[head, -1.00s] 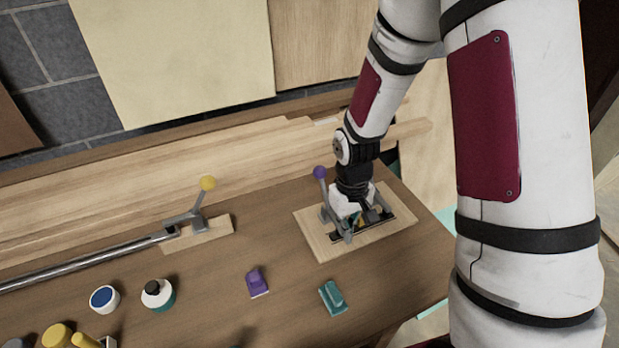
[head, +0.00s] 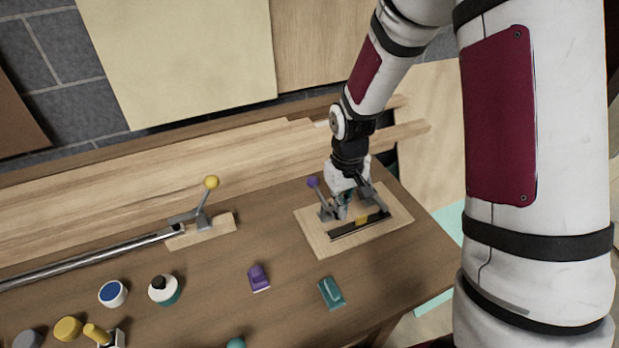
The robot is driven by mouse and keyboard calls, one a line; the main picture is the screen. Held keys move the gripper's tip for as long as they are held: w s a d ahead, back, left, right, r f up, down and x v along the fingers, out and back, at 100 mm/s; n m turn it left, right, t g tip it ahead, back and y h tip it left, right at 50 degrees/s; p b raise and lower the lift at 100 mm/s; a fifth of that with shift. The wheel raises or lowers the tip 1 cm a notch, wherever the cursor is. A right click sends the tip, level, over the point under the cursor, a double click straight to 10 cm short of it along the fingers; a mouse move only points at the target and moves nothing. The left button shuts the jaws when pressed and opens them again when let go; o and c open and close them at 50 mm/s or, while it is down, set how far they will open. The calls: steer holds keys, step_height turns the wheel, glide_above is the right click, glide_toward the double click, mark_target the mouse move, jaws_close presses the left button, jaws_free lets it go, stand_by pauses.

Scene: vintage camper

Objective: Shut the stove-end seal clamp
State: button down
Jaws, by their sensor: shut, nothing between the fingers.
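A wooden board (head: 395,215) on the bench carries a dark strip (head: 345,232) with a yellow patch (head: 362,220). A grey clamp with a purple-knobbed lever (head: 312,183) stands at the board's left side, its lever upright and leaning slightly left. Another grey clamp part (head: 376,201) is on the right side, partly behind my gripper. My gripper (head: 343,211) is shut and empty, pointing down between them, close beside the purple-knobbed clamp; I cannot tell whether it touches. No stove is in view, so I cannot tell which clamp is the stove-end one.
A yellow-knobbed lever clamp (head: 204,215) with a long metal rod (head: 90,257) stands at left. A purple block (head: 259,278), a teal block (head: 331,292), a white bottle (head: 163,289) and a blue-topped jar (head: 112,293) are in front. Wooden planks line the back.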

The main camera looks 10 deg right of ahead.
step_height(320, 180, up, 7)
steer(key=p, duration=0.2)
stand_by(0.6)
steer(key=shift+s+d, duration=0.1)
steer(key=s+r+m+t+b, duration=0.1)
steer(key=s+r+t+b, duration=0.3)
steer(key=r, duration=1)
steer(key=s+r, duration=0.3)
steer(key=s, duration=0.3)
steer(key=s+r+m+t, duration=0.1)
steer(key=s+r, duration=0.2)
steer(key=s, duration=0.4)
steer(key=shift+s+t, duration=0.3)
steer(key=shift+w, duration=0.15)
